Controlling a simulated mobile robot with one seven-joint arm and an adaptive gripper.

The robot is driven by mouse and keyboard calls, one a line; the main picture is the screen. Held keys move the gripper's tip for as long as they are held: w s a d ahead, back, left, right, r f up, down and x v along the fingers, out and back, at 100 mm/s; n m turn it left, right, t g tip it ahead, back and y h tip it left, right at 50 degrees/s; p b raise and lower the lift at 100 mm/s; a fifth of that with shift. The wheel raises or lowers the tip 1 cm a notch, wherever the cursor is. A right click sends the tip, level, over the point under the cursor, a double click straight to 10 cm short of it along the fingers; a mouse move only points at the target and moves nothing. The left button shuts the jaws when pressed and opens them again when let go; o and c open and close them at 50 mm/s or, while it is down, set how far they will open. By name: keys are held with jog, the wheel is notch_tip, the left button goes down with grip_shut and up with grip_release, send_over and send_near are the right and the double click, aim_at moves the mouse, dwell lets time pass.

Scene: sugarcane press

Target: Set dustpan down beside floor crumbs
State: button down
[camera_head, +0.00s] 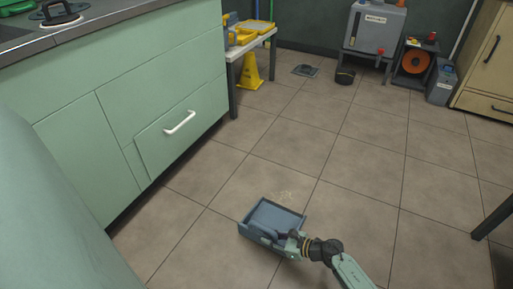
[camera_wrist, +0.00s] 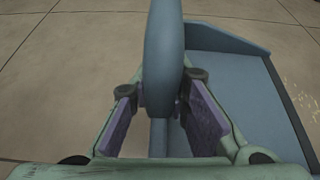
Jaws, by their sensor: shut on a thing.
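The blue-grey dustpan (camera_head: 272,217) is at the lower middle of the head view, low over or on the floor; I cannot tell whether it touches. My gripper (camera_head: 297,243) is at its near right side. In the wrist view my gripper (camera_wrist: 160,118) is shut on the dustpan's upright handle (camera_wrist: 164,50), with purple pads on both sides. The dustpan's pan (camera_wrist: 235,85) extends to the right there. The pale floor crumbs (camera_head: 285,196) lie just beyond the pan's far edge. They also show at the right edge of the wrist view (camera_wrist: 312,98).
A dark table leg (camera_head: 494,218) is at right. The tiled floor between is mostly clear.

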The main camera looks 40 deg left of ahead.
jog(key=shift+s+f, duration=0.7)
jog(key=shift+s, duration=0.55)
jog(key=shift+s+f, duration=0.65)
jog(key=shift+s, duration=0.65)
jog(key=shift+s+f, duration=0.7)
jog(key=shift+s, duration=0.55)
jog(key=shift+f, duration=0.2)
jog(key=c, duration=1.5)
grip_release()
jog(key=shift+c, duration=0.2)
jog(key=shift+r, duration=0.2)
